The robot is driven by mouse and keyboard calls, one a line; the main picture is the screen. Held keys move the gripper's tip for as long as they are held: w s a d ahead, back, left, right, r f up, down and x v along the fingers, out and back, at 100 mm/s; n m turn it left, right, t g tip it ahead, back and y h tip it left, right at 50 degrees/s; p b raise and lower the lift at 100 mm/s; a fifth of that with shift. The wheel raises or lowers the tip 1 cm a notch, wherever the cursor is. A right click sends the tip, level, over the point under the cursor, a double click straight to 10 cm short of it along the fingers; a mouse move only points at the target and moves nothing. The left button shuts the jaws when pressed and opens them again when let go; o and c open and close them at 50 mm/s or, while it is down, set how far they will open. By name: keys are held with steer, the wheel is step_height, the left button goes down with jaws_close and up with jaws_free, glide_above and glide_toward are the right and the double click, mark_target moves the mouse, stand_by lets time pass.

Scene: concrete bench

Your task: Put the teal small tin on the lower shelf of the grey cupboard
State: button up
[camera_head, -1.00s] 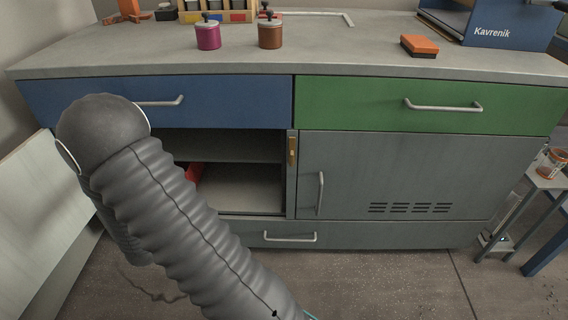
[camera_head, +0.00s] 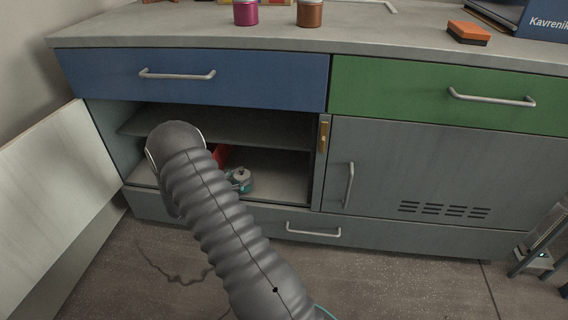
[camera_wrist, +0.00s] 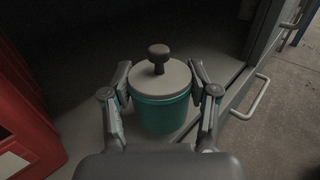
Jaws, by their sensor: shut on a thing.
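The teal small tin (camera_wrist: 160,108), with a grey lid and dark knob, is upright between the fingers of my gripper (camera_wrist: 160,85), which is shut on it. In the head view the tin (camera_head: 240,182) shows past my arm, inside the open left bay of the grey cupboard (camera_head: 400,165). It is over the lower shelf (camera_head: 285,185), below the upper shelf (camera_head: 265,130). I cannot tell whether its base touches the shelf. My arm hides part of the bay and the gripper in the head view.
A red object (camera_wrist: 25,125) stands left of the tin; it also shows in the head view (camera_head: 221,155). A pale panel (camera_head: 55,180) stands open at the bay's left. The right door is shut. The lower shelf is clear right of the tin.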

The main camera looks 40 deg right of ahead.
glide_above(274, 175)
steer(key=a, duration=0.4)
steer(key=shift+d+b, duration=0.2)
steer(key=shift+b, duration=0.15)
steer(key=d, duration=0.3)
steer(key=shift+s+d+f, duration=0.15)
steer(key=shift+d, duration=0.25)
steer(key=shift+a+f+b, duration=0.1)
steer(key=shift+f+b, duration=0.25)
steer(key=shift+f, duration=0.2)
steer(key=shift+f, duration=0.2)
steer(key=o, duration=1.3)
